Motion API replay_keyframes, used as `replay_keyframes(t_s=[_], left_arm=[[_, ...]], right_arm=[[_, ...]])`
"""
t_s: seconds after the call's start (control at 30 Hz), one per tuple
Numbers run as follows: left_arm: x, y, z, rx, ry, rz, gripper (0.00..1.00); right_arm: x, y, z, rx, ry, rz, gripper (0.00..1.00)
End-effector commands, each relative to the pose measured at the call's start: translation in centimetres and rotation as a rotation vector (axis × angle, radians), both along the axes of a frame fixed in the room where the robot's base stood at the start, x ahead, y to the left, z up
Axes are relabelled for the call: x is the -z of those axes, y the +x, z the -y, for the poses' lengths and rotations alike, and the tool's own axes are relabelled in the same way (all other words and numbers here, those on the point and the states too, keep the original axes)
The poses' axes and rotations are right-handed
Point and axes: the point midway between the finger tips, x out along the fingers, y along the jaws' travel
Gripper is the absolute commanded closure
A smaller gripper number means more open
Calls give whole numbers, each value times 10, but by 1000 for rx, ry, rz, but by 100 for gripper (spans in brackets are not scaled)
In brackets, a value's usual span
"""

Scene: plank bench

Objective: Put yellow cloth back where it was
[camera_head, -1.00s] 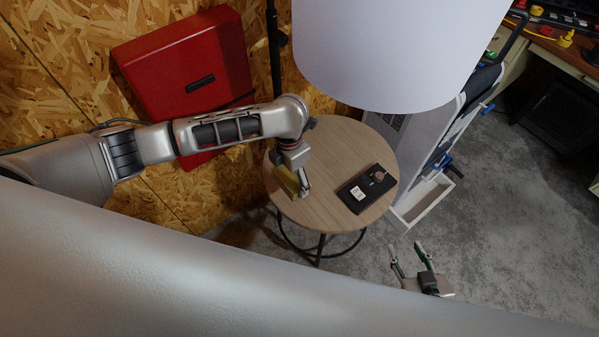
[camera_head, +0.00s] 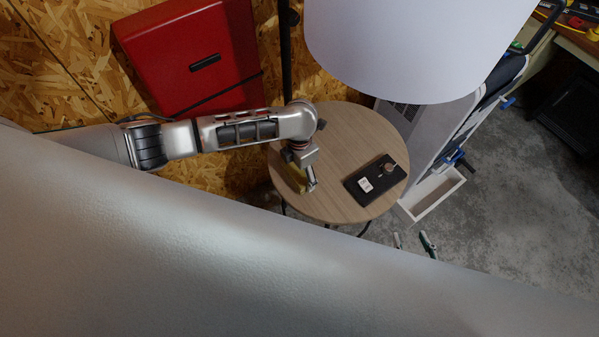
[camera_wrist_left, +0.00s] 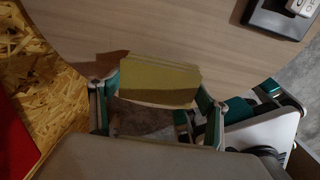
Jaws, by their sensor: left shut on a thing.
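The yellow cloth (camera_head: 296,179) is in my left gripper (camera_head: 308,183), over the left part of the round wooden table (camera_head: 335,125). In the left wrist view the cloth (camera_wrist_left: 158,82) is a flat yellow piece between the two fingers of my left gripper (camera_wrist_left: 160,98), near the table's edge. I cannot tell whether the cloth touches the tabletop. The two fingertips of my right gripper (camera_head: 414,243) show apart, below the table in the head view; the rest of it is hidden by my own body. No thing shows between them.
A black flat case (camera_head: 376,180) with a white label and a small round thing lies on the table's right part. A white lampshade (camera_head: 415,45) hangs over the back. A red case (camera_head: 190,55) is at the wooden wall. A white open box (camera_head: 434,195) is right of the table.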

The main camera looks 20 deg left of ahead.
Motion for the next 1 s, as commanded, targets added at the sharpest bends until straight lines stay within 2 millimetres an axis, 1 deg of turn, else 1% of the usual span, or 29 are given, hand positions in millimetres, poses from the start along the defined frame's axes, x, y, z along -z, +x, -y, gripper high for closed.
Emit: replay_keyframes(t_s=[0.03,0.07,0.27,0.43,0.47,0.5,0.53,0.87,1.0], left_arm=[[6,0,1,-1,-1,-1,44],[7,0,1,0,-2,0,44],[6,1,1,0,-2,1,44],[11,0,0,1,-1,1,44],[10,0,0,1,-1,1,19],[10,0,0,1,-1,1,9],[10,0,0,1,-1,1,7],[9,0,0,0,-1,2,7],[-2,1,0,0,-1,3,7]], right_arm=[[3,0,0,1,0,-1,60],[3,0,0,1,0,-1,60],[2,0,0,1,1,0,60],[5,0,-1,0,1,-1,60],[4,0,0,0,1,-1,60],[4,0,0,0,1,-1,60],[4,0,0,0,1,-1,60],[3,0,0,1,0,-1,60],[-1,0,0,0,0,0,60]])
